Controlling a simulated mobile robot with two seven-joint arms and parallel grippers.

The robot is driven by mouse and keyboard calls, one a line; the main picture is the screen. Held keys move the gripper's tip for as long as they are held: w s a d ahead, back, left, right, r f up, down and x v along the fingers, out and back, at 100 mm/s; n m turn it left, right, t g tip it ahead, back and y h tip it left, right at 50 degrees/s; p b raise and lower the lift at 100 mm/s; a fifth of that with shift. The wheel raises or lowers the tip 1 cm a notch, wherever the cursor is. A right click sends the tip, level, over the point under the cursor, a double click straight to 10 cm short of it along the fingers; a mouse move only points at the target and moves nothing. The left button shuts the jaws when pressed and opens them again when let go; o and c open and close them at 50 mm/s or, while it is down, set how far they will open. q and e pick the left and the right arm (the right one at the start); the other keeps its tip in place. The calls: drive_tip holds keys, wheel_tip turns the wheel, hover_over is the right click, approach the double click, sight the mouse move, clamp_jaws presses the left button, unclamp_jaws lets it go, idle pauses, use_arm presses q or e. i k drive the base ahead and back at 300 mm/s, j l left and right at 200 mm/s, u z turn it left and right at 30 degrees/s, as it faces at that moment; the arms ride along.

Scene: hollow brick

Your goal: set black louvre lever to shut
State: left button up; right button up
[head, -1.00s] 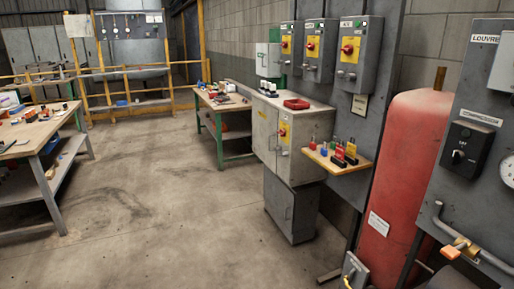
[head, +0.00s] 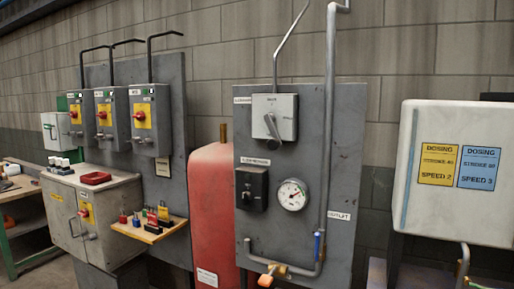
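The louvre switch box (head: 274,117) is light grey and sits at the top of a dark grey wall panel in the head view. A small, only partly readable label (head: 242,100) is at its upper left. Its dark lever (head: 272,127) is on the front of the box and slants downward, slightly to the right. Markings stand above and to the right of the lever but are too small to read surely. Neither of my grippers is in view.
Below the louvre box are a black compressor switch (head: 251,188) and a round gauge (head: 292,195). A pipe with a blue-handled valve (head: 318,246) runs along the panel's right. A red tank (head: 212,215) stands left, a white dosing box (head: 455,172) right.

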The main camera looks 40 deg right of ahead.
sight(274, 143)
drive_tip(key=z, duration=1.25)
